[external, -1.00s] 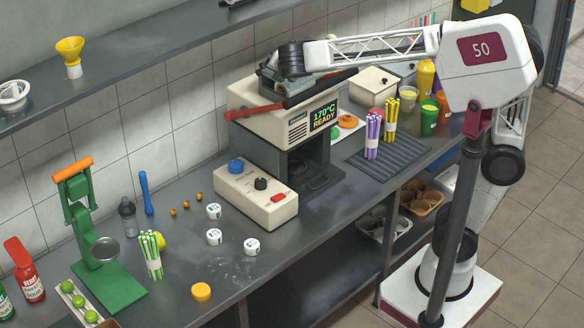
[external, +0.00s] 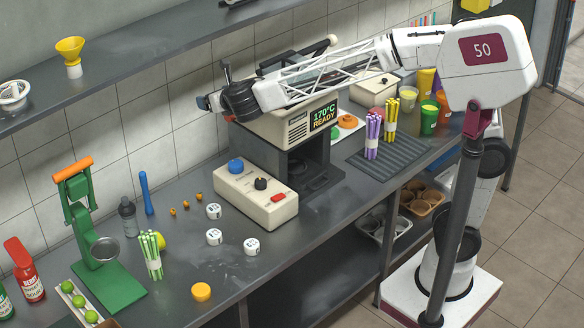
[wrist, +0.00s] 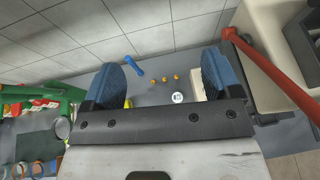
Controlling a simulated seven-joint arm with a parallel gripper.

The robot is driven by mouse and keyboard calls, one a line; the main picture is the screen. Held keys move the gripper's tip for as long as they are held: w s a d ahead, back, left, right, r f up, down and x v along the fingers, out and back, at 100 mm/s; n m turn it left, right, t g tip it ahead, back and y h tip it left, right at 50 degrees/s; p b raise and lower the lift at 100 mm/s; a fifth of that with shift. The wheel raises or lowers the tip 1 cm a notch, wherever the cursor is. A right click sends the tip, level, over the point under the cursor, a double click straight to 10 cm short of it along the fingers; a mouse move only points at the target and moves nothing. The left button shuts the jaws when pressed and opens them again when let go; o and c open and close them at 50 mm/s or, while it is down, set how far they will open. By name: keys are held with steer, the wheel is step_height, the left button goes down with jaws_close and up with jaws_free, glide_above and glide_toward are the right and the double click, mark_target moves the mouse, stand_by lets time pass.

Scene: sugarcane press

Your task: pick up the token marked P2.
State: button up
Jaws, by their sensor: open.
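Three white tokens with dark markings lie on the grey counter in the external view: a back one (external: 214,211), a middle one (external: 214,236) and a front right one (external: 251,246). The markings are too small to read, so I cannot tell which is P2. One white token (wrist: 178,97) shows between my fingers in the wrist view; the others are hidden there. My gripper (external: 214,88) is open and empty, high above the counter beside the press. Its two blue pads also show in the wrist view (wrist: 168,78).
The press (external: 285,125) with its control box (external: 257,196) stands right of the tokens. A bundle of green sticks (external: 151,255), a yellow disc (external: 201,291) and a green hand press (external: 92,235) are left and in front. Small orange pieces (external: 186,204) lie behind.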

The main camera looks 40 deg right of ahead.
glide_toward(214, 209)
steer(key=x, duration=0.2)
steer(key=shift+w+d+f, duration=0.1)
steer(key=shift+w+f, duration=0.15)
steer(key=shift+w, duration=0.1)
steer(key=shift+x, duration=1.3)
steer(key=shift+x, duration=2.55)
steer(key=shift+r, duration=0.1)
steer(key=c, duration=1)
